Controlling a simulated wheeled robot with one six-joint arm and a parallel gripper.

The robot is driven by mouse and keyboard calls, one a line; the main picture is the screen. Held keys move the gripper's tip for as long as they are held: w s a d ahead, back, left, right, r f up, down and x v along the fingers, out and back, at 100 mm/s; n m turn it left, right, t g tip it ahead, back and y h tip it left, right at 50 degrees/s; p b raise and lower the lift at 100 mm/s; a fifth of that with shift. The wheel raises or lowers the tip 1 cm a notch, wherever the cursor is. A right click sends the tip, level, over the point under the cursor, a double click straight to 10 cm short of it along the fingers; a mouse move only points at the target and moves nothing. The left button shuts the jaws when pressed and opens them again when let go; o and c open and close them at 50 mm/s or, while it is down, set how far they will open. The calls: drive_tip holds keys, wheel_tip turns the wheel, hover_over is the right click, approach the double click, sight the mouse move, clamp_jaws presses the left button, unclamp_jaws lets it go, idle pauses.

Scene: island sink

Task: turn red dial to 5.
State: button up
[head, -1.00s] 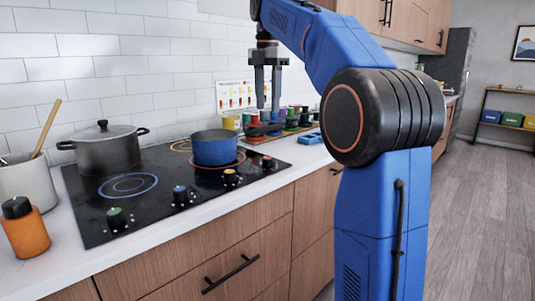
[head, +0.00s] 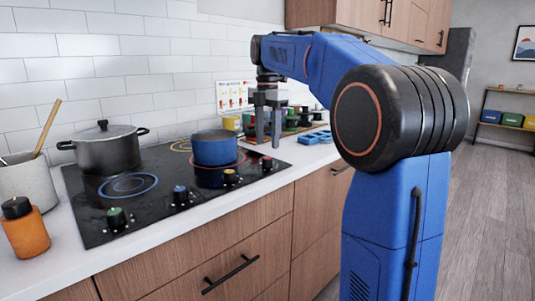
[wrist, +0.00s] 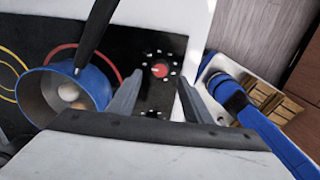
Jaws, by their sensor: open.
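The red dial (wrist: 160,70) sits on the black stovetop with a ring of white marks around it. It shows between my fingertips in the wrist view; its setting is too small to read. In the head view the red dial (head: 266,162) is at the right end of the dial row, small and just below my fingers. My gripper (head: 268,146) points down above it, open and empty. In the wrist view the two fingers of my gripper (wrist: 159,78) frame the dial from either side, apart from it.
A blue pot (head: 215,149) stands close left of my gripper, its handle reaching toward it. Green (head: 116,218), blue (head: 180,194) and yellow (head: 230,176) dials line the front edge. A dark pot (head: 105,148) stands at the back left. A blue tray (head: 315,137) lies to the right.

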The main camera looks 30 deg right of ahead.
sight(268, 158)
drive_tip(key=shift+f, duration=2.75)
drive_tip(key=c, duration=1.1)
